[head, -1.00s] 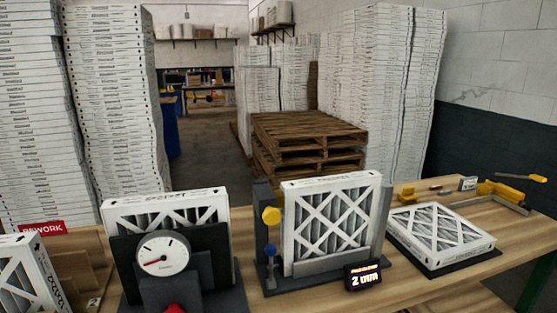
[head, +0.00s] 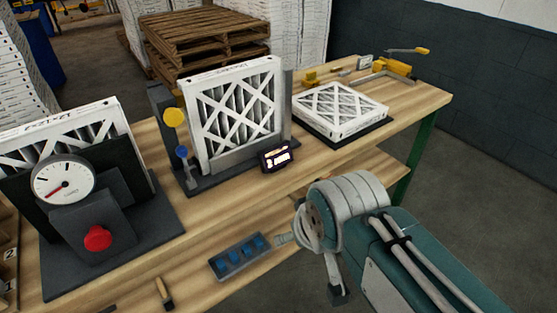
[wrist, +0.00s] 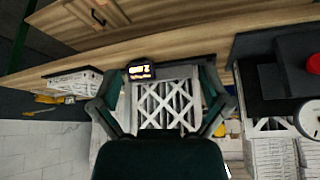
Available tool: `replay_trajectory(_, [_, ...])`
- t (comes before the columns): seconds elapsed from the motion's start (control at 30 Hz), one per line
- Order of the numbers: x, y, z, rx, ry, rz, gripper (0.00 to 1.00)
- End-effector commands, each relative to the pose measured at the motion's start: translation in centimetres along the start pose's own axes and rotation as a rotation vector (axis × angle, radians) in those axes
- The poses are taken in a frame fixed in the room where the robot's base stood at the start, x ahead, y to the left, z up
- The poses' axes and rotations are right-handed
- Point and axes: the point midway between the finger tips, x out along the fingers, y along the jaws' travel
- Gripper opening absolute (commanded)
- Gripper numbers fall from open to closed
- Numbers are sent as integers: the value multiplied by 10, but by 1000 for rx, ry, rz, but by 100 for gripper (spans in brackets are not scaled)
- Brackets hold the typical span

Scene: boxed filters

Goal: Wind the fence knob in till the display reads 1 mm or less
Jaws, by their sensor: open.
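A boxed filter (head: 236,110) stands upright in a dark fixture (head: 214,180) on the bench. A yellow round knob (head: 173,117) and a smaller blue knob (head: 182,151) are at the fixture's left side; I cannot tell which moves the fence. The small black display (head: 276,157) is at its front right corner, its lit reading too blurred to read now. The wrist view is upside down and shows the display (wrist: 141,70) above the filter (wrist: 166,103). My gripper (wrist: 163,82) is open, its fingers appearing on either side of that filter, apparently empty. Neither knob shows clearly there.
A dial gauge (head: 63,182) and a red button (head: 97,238) are on the left stand. Another filter (head: 338,108) lies flat at right. A blue-filled tray (head: 240,257) and a brush (head: 163,292) lie near the front. Pallets (head: 205,38) stand behind the bench.

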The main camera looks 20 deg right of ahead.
Motion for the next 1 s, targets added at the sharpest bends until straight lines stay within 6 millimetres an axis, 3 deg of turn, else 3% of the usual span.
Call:
replay_trajectory(0.37, [3,-2,-7,-6,21,-4,97])
replay_trajectory(0.47, [12,-8,-30,-25,92,-17,97])
replay_trajectory(0.67, [37,-34,-99,-75,329,-64,97])
replay_trajectory(1.0, [60,-93,-194,-132,744,-166,97])
